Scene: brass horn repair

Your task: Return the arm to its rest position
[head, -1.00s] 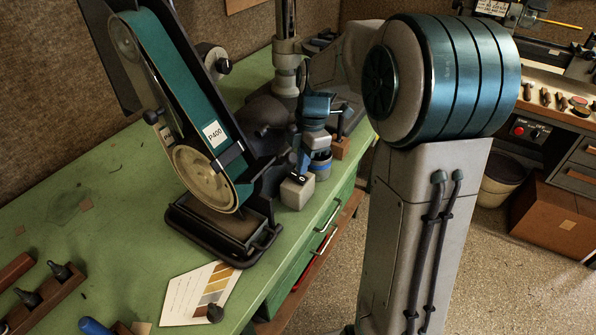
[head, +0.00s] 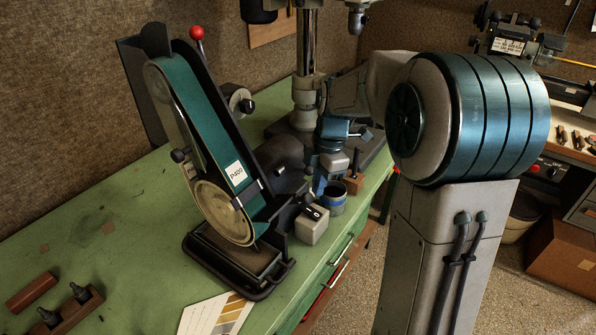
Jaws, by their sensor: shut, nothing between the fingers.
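My arm reaches from its large blue-banded joint at the right towards the green workbench (head: 110,220). My gripper (head: 319,184) is small in the head view and points down over the bench, behind a small grey block (head: 312,226) with a dark top. It looks shut, with nothing seen in it, and its tips are partly lost against the dark sander parts.
A belt sander (head: 205,150) with a teal belt stands close left of my gripper. A drill press column (head: 308,50) rises behind. Wooden tool holders (head: 60,312) and a colour card (head: 215,316) lie at the front. The bench's left part is mostly clear.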

